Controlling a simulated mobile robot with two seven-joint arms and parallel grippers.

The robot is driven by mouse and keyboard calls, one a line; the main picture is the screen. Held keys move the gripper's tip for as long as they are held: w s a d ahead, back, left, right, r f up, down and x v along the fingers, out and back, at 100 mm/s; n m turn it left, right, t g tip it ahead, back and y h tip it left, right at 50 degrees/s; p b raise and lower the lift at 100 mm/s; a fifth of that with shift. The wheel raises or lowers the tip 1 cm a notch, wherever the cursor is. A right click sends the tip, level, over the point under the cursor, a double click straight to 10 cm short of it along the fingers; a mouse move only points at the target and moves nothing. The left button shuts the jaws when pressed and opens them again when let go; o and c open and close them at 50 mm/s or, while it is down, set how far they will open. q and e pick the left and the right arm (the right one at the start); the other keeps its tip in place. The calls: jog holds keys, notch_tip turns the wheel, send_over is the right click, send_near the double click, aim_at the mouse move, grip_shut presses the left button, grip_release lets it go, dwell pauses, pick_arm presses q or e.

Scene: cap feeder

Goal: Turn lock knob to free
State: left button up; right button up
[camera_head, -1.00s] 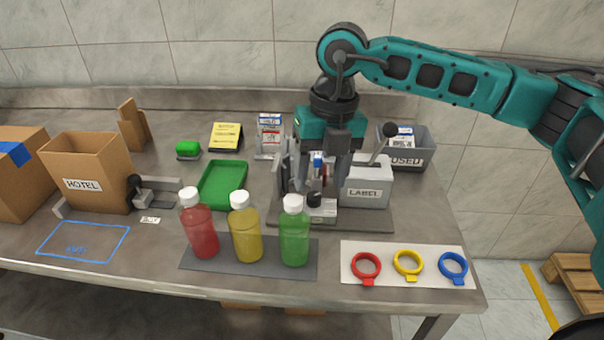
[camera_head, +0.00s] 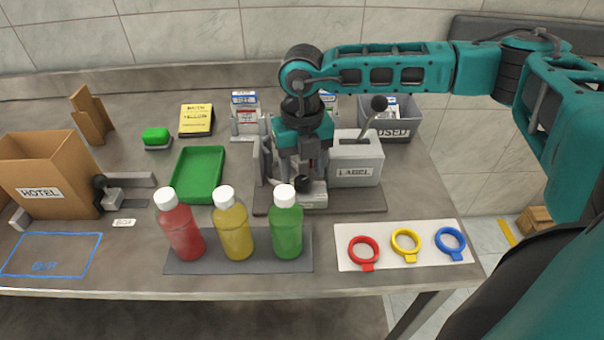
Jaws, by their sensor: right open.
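A small black knob (camera_head: 303,184) sits at the front of the grey machine on a dark base plate (camera_head: 372,203); I take it to be the lock knob. My right gripper (camera_head: 301,172) points down just behind and above this knob. It is open, and its fingers hide part of the machine behind. I cannot tell whether the fingers touch the knob. The knob's turned position is too small to read. My left gripper is not in view.
A grey LABEL box (camera_head: 356,160) with a black-ball lever (camera_head: 378,103) stands close right of the gripper. Red (camera_head: 180,228), yellow (camera_head: 233,230) and green (camera_head: 286,228) bottles stand in front. A green tray (camera_head: 198,175) lies left. Rings lie on a white mat (camera_head: 388,263).

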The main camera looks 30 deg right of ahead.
aim_at(302, 185)
jog(key=shift+f, duration=1.3)
jog(key=shift+c, duration=0.3)
jog(key=c, duration=1)
